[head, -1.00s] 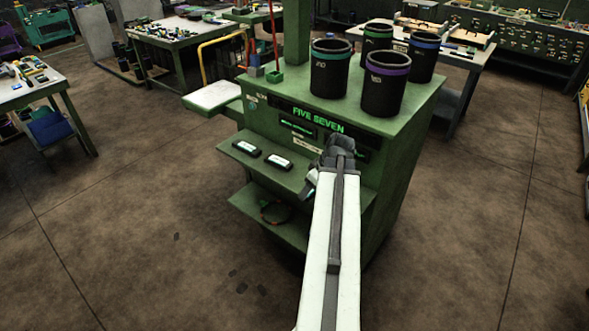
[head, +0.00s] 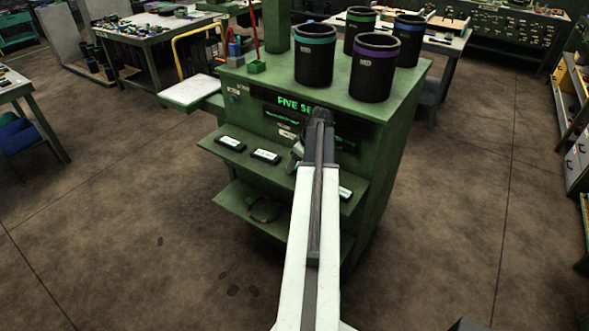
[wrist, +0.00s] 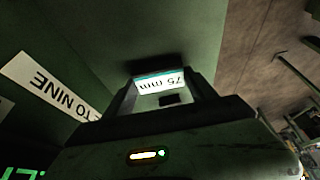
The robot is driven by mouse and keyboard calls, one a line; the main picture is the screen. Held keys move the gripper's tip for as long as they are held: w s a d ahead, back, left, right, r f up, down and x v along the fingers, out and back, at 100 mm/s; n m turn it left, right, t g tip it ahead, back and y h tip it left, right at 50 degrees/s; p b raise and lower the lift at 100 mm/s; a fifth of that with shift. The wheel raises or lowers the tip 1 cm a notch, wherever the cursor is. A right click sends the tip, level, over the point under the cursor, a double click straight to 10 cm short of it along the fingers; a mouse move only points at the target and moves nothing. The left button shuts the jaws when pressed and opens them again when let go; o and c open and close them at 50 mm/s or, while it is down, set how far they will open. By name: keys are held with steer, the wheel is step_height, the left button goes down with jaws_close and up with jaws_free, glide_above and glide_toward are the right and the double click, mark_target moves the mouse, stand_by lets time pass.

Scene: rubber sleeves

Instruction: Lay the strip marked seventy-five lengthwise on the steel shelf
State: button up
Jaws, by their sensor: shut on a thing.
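My gripper (wrist: 162,100) is shut on a strip with a white label reading "75 mm", upside down in the wrist view (wrist: 160,84). In the head view my gripper (head: 297,155) is in front of the green cabinet's face, partly hidden by my arm; the held strip cannot be made out there. The green upper shelf (head: 212,149) sticks out from the cabinet below the display. Two black strips with white labels lie on it, one at left (head: 231,143) and one beside it (head: 266,156). A third pale-labelled piece (head: 345,193) shows right of my arm. Which shelf is steel is unclear.
A lower green shelf (head: 232,205) holds an orange-edged ring (head: 265,209). The cabinet's lit display (head: 290,104) reads "FIVE SE…", cut off by my arm. A "…E TO NINE" label (wrist: 55,88) is close in the wrist view. Several dark tubs stand on top (head: 314,60).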

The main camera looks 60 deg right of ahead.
steer(key=shift+f, duration=0.35)
steer(key=o, duration=1.5)
steer(key=shift+c, duration=0.2)
steer(key=shift+s+r+p, duration=0.1)
steer(key=shift+r+p, duration=0.5)
steer(key=shift+p, duration=0.05)
steer(key=p+v, duration=1)
steer(key=v, duration=0.1)
steer(key=shift+r, duration=0.1)
